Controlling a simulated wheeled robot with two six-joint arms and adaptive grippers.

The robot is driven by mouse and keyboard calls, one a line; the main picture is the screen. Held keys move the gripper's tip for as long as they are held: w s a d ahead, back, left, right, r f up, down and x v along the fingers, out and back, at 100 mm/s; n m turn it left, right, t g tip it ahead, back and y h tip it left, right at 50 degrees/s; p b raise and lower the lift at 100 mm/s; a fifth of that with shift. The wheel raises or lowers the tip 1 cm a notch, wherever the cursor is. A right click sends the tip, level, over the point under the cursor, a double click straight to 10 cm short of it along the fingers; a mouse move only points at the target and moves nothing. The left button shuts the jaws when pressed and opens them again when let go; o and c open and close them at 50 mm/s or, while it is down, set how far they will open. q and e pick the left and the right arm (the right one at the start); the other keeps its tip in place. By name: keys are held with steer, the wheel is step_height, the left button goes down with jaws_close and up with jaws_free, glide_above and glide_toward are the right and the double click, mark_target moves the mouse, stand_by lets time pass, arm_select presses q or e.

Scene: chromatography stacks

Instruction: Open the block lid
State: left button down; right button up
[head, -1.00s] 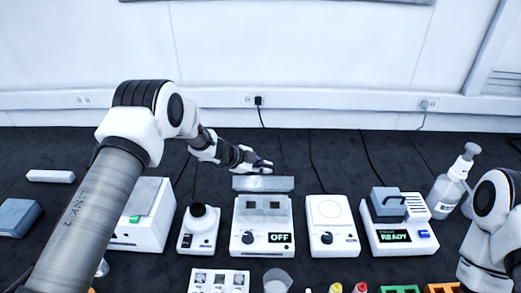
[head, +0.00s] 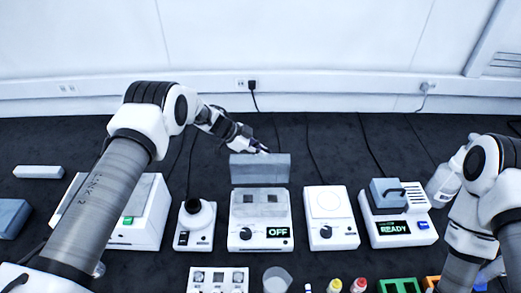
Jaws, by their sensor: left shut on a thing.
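The block heater (head: 261,232) is a white box with a dark knob and a display reading OFF. Its grey block lid (head: 260,172) stands raised along the back edge, with its broad face toward me. The block's square wells (head: 262,197) are uncovered in front of it. My left gripper (head: 262,149) reaches in from the left behind the heater and is shut on the lid's top edge; its fingertips are small and partly hidden. My right arm shows at the right edge, but its gripper cannot be made out.
A white device with a round plate (head: 331,211) stands right of the heater, then a unit reading READY (head: 397,224). A device with a black round top (head: 197,214) stands left. A white rack (head: 218,279) and a beaker (head: 277,279) are in front. Dark table behind is mostly clear.

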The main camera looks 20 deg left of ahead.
stand_by(0.3)
arm_select(q)
steer(key=c, duration=1.5)
jaws_free()
steer(key=shift+d, duration=0.1)
steer(key=v, duration=1.2)
